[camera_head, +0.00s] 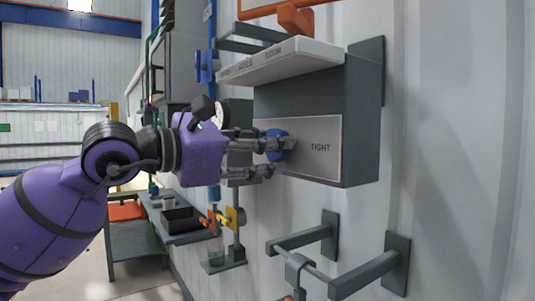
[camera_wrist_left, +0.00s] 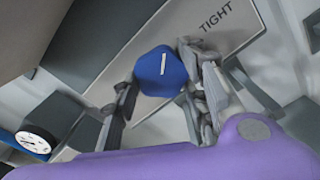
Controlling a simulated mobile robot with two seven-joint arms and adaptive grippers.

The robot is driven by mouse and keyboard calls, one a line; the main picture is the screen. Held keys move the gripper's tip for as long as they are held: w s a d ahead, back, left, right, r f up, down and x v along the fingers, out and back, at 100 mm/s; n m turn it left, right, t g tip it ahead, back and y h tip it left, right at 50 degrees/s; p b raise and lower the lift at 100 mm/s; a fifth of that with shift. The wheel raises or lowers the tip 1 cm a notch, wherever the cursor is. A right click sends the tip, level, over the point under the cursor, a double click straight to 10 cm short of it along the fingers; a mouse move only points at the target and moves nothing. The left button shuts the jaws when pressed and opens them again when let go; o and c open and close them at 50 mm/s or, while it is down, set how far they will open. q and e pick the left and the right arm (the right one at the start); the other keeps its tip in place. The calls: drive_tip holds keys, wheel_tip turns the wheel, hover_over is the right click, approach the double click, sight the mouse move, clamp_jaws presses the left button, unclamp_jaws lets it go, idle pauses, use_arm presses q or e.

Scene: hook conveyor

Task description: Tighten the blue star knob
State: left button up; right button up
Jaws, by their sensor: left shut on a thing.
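The blue star knob (camera_head: 280,146) sits on the light plate marked TIGHT (camera_head: 318,165), on the front of a grey wall box. In the left wrist view the knob (camera_wrist_left: 161,71) shows a short white line on its face, and the word TIGHT is on the plate (camera_wrist_left: 228,45) to its upper right. My left gripper (camera_head: 283,157) is shut on the knob, with fingers on either side of it. The left wrist view shows the fingers (camera_wrist_left: 158,88) around it. My right gripper is in neither view.
A hinged cover (camera_head: 280,62) stands out above the box. Below, dark brackets (camera_head: 368,272) with a hook bar stick out from the wall. A gauge (camera_wrist_left: 33,142) is at the lower left of the wrist view. A bench with a black tray (camera_head: 184,219) stands along the wall.

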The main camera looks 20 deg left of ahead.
use_arm(q)
drive_tip(key=m+b, duration=0.1)
drive_tip(key=m, duration=0.2)
drive_tip(key=m+b, duration=0.1)
drive_tip(key=m, duration=0.3)
drive_tip(key=m+b, duration=0.1)
drive_tip(key=m, duration=0.3)
drive_tip(key=shift+r+b, duration=0.3)
drive_tip(key=shift+b, duration=0.05)
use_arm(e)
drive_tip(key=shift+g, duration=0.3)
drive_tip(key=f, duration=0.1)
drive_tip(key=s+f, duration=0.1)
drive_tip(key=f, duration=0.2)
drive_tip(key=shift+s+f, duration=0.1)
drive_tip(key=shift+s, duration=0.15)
use_arm(q)
drive_tip(key=shift+r+m, duration=0.1)
drive_tip(key=shift+m, duration=0.4)
drive_tip(key=o, duration=1.1)
drive_tip(key=shift+s+a+f, duration=0.1)
drive_tip(key=shift+f, duration=0.1)
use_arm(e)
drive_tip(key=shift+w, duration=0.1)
